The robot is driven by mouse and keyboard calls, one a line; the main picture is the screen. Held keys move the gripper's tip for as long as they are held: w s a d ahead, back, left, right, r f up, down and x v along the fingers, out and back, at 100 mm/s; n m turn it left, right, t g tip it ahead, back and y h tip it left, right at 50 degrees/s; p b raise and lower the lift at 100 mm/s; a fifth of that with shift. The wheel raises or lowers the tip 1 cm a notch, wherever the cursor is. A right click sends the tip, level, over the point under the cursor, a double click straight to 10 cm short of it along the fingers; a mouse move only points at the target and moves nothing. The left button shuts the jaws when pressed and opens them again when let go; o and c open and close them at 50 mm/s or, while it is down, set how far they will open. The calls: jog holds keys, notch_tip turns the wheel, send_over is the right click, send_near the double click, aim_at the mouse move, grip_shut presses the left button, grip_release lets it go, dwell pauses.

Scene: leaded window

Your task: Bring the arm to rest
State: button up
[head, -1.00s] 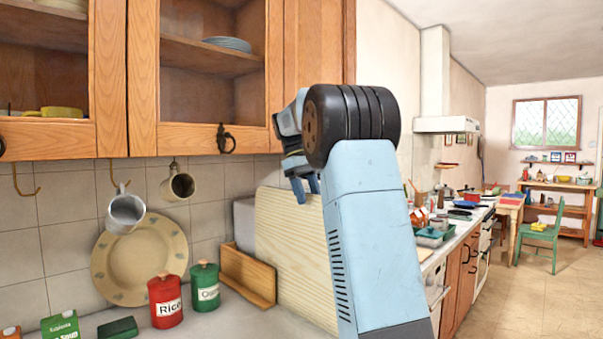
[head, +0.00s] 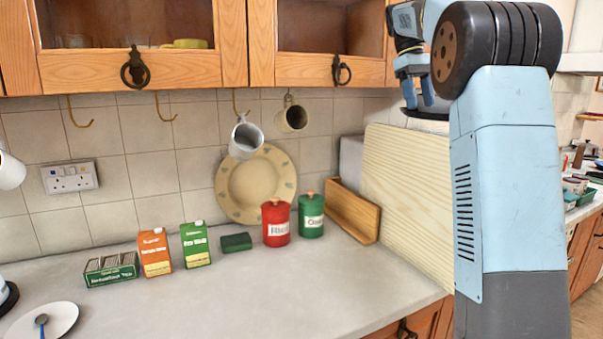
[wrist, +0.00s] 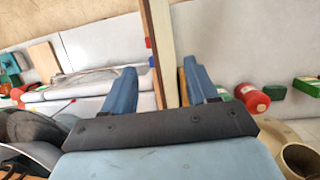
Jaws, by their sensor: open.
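My gripper (head: 418,97) is at the upper right in the head view, with blue fingers pointing down. It is in front of the upper cupboards and above the pale wooden board (head: 408,195). In the wrist view its two blue fingers (wrist: 163,90) stand apart with nothing held between them. A dark curved shape lies just below the fingertips in the head view; I cannot tell what it is. My light blue arm link and black joint fill the right side.
The counter (head: 300,285) has clear room in front.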

jog(key=s+a+f+m+t+y, duration=0.1)
jog(key=s+a+f+t, duration=0.2)
jog(key=s, duration=0.6)
jog(key=s+a+f+m+t, duration=0.1)
jog(key=s+a+f+t, duration=0.15)
jog(key=s+a, duration=0.45)
jog(key=s+a+f+m+t+y, duration=0.1)
jog(key=s+a+f+m+t, duration=0.1)
jog(key=s+f, duration=1.4)
jog(key=shift+s+a+t, duration=0.45)
jog(key=shift+s+a, duration=0.05)
jog(key=shift+s, duration=0.2)
jog(key=shift+f, duration=0.1)
jog(key=shift+c, duration=0.2)
